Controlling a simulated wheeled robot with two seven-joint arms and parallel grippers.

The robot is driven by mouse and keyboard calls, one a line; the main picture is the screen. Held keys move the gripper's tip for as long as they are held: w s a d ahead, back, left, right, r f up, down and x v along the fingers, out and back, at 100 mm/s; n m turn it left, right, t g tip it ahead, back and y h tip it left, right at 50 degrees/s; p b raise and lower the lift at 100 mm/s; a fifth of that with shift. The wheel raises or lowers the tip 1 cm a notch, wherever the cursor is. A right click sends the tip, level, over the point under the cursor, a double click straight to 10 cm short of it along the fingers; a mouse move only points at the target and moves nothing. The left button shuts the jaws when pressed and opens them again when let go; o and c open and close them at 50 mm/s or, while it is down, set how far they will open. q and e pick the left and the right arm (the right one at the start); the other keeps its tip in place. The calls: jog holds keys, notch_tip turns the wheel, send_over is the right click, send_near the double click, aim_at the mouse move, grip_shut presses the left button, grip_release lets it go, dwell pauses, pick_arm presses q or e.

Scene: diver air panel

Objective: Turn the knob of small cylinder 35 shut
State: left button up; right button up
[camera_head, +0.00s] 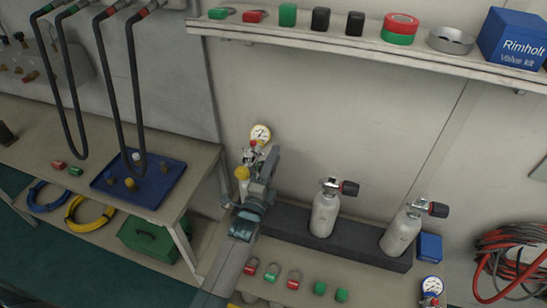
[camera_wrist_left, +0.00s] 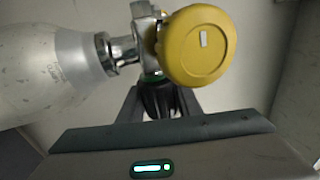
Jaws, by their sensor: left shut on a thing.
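My left gripper (camera_head: 257,180) is at the left end of the cylinder row, in front of a valve with a yellow round cap (camera_head: 242,173). In the left wrist view a pale small cylinder (camera_wrist_left: 50,68) has a metal valve (camera_wrist_left: 125,48) with the yellow cap (camera_wrist_left: 200,45) on it. The black knob (camera_wrist_left: 160,98) of this valve sits between the fingers of my left gripper (camera_wrist_left: 160,106), which is shut on it. The arm hides most of this cylinder in the head view. I cannot read the number 35. My right gripper is not in view.
Two grey cylinders (camera_head: 325,212) (camera_head: 401,232) with black-and-red knobs stand to the right in a dark rack (camera_head: 351,238). A gauge (camera_head: 260,133) is just behind my gripper. Hoses (camera_head: 137,90) hang at the left above a blue tray (camera_head: 163,190). A shelf (camera_head: 300,37) runs above.

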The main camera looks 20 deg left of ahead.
pick_arm(q)
jog(key=s+f+g+p, duration=0.2)
jog(key=g+p, duration=0.3)
jog(key=g, duration=0.6)
jog(key=s+f+g+y+p, duration=0.1)
jog(key=g+p, duration=0.4)
jog(key=g, duration=0.6)
jog(key=shift+s+a+f, duration=0.15)
jog(key=shift+s+f, duration=0.5)
jog(key=shift+f, duration=0.1)
jog(key=shift+g, duration=0.3)
jog(key=o, duration=1)
jog(key=shift+o, duration=0.2)
jog(key=shift+r, duration=0.15)
